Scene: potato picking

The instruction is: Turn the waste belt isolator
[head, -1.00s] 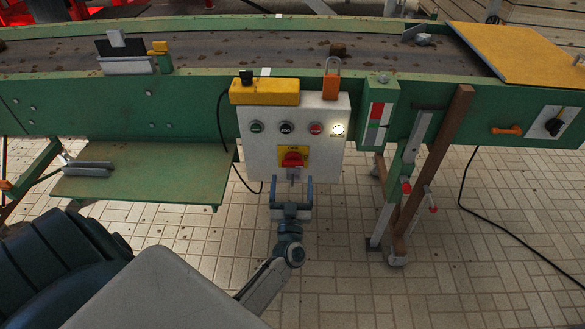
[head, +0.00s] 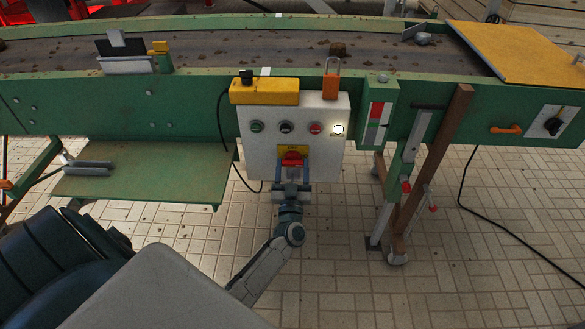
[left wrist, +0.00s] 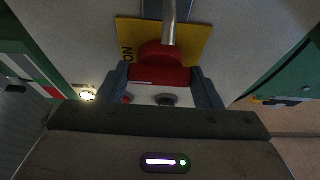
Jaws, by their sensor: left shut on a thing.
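The waste belt isolator is a red rotary handle (head: 292,158) on a yellow plate (head: 293,149), low on the front of a white control box (head: 255,150). My left gripper (head: 292,172) reaches up to it from below, its fingers on either side of the handle. In the left wrist view the red handle (left wrist: 162,68) sits between the two fingertips (left wrist: 163,84) in front of the yellow plate (left wrist: 128,40). A metal rod (left wrist: 169,20) shows against the handle. The left gripper is shut on the handle. My right gripper is not in view.
The box carries several buttons and a lit white lamp (head: 338,129). An orange padlock (head: 331,85) and a yellow block (head: 264,91) sit at its top. A brown leaning post (head: 432,160) stands to the right. The tiled floor (head: 340,270) below is open.

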